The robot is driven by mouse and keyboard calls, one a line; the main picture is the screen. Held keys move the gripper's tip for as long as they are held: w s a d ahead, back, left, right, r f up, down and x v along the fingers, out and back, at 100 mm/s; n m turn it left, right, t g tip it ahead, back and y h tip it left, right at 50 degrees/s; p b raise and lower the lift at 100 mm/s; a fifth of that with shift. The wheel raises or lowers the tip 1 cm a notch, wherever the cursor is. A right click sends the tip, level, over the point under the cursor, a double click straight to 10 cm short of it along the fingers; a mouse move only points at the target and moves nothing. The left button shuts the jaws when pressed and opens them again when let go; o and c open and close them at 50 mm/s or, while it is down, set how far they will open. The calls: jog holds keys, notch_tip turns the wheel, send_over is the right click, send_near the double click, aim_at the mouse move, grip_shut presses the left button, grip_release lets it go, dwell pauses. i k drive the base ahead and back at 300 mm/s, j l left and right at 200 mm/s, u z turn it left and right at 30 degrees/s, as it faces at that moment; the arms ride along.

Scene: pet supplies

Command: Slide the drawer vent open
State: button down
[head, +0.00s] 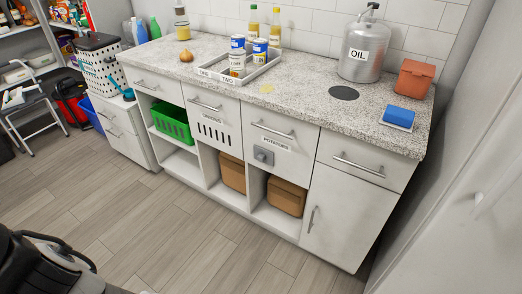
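The drawer marked POTATOES (284,136) is in the counter front, right of centre, and is shut. A small grey square plate with a round knob (263,155) sits low on its front, left of centre. No dark slots show on this front. The drawer marked ONIONS (211,118) is to its left, also shut, and has a row of dark vertical vent slots (214,133) low on its front. Each drawer has a metal bar handle above its label. My gripper is not in view.
The granite counter (300,97) holds an OIL can (364,52), a divided tray (215,78) and a blue sponge (399,115). Brown bins (287,196) and a green basket (172,123) fill cubbies below. The wood floor (190,230) before the drawers is clear. A dark object stands bottom left.

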aim_at(262, 155)
jog(key=i+j, duration=0.45)
jog(key=j, duration=0.3)
jog(key=i+j, duration=0.25)
jog(key=j+z, duration=0.05)
jog(key=j, duration=0.05)
